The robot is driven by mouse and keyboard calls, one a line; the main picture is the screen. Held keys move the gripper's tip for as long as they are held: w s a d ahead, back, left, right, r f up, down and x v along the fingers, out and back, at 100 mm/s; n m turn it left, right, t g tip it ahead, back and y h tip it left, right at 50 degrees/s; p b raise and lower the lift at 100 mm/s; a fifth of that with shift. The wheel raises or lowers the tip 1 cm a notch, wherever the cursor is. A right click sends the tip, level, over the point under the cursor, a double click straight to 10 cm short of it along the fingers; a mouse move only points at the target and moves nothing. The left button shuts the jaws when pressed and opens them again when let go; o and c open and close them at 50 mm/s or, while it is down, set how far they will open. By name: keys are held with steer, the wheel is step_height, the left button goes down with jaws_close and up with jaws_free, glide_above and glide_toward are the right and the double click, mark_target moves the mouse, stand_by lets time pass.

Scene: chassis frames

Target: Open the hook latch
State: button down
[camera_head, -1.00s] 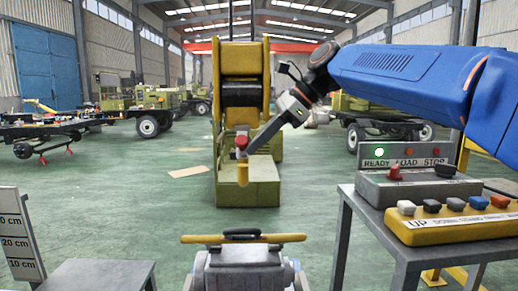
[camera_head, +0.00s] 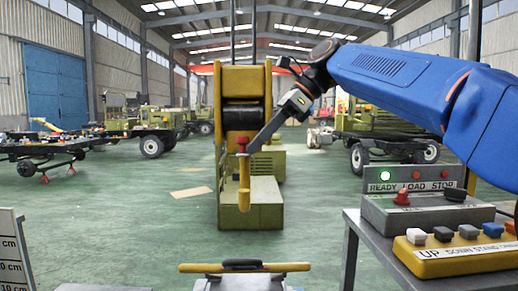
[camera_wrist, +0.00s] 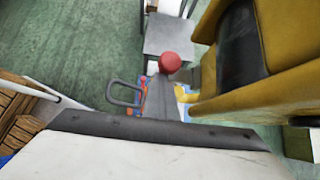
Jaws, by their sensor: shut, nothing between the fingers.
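A red ball-shaped knob (camera_head: 242,140) shows in front of the yellow frame of a tall machine (camera_head: 262,85), with a yellow rod (camera_head: 244,188) hanging below it. I cannot tell which part is the hook latch. My gripper (camera_head: 252,147) reaches in from the upper right, and its narrow grey tip ends beside the knob and the top of the rod. It is shut with nothing held. In the wrist view the red knob (camera_wrist: 169,62) is just beyond the fingertips, and a grey metal loop (camera_wrist: 123,93) sticks out to the left. Whether the tip touches the knob is unclear.
A control box (camera_head: 425,210) and a yellow button panel (camera_head: 455,255) stand on a grey table at the right. A grey device with a yellow bar (camera_head: 245,267) is at the bottom middle. Vehicles (camera_head: 155,125) stand at the back. Green floor (camera_head: 120,210) is free at the left.

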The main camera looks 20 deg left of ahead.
steer(key=shift+w+a+r, duration=0.15)
steer(key=shift+w+r, duration=0.15)
steer(key=shift+r, duration=0.05)
steer(key=shift+r, duration=0.2)
stand_by(0.4)
